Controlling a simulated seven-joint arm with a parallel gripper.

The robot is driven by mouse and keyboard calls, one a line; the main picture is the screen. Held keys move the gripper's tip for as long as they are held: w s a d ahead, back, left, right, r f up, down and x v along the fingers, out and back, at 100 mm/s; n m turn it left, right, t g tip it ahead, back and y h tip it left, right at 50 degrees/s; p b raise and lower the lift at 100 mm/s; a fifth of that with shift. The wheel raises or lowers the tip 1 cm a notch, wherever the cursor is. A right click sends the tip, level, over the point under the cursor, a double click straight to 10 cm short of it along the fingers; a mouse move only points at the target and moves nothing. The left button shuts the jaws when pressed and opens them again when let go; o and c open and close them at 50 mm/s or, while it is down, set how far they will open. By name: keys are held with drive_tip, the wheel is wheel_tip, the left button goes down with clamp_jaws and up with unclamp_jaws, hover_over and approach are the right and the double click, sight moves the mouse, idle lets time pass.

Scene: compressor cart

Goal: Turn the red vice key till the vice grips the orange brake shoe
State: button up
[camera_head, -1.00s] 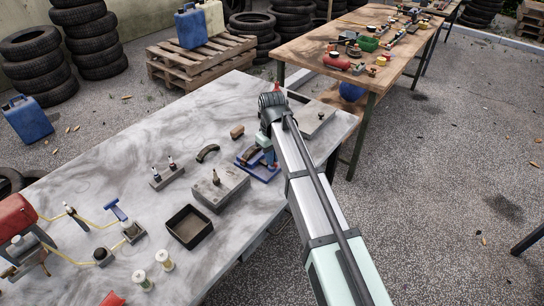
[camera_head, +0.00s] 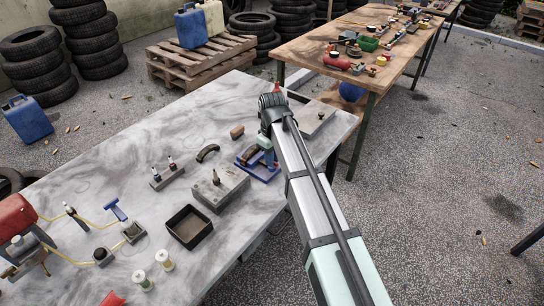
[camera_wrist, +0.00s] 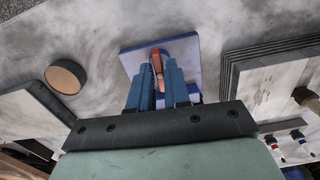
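The vice (camera_head: 265,174) has a blue base and stands near the right part of the grey table, under my gripper (camera_head: 266,146). An arched brownish-orange piece, seemingly the brake shoe (camera_head: 250,154), sits at the vice. The blue fingers point down at the vice with a narrow gap. Something slim and reddish shows in that gap; I cannot tell if the fingers press on it. The red key is not clearly distinguishable, and the jaw contact is hidden.
A grey block with a post (camera_head: 220,188) and a black tray (camera_head: 189,227) stand to the left of the vice. A dark arched piece (camera_head: 208,153) and a brown round block (camera_head: 237,132) lie behind. A flat grey box (camera_head: 315,118) is close on the right.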

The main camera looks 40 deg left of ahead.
drive_tip(key=o, duration=0.3)
wheel_tip(320, 180, up, 14)
idle(0.8)
drive_tip(key=shift+f, duration=0.1)
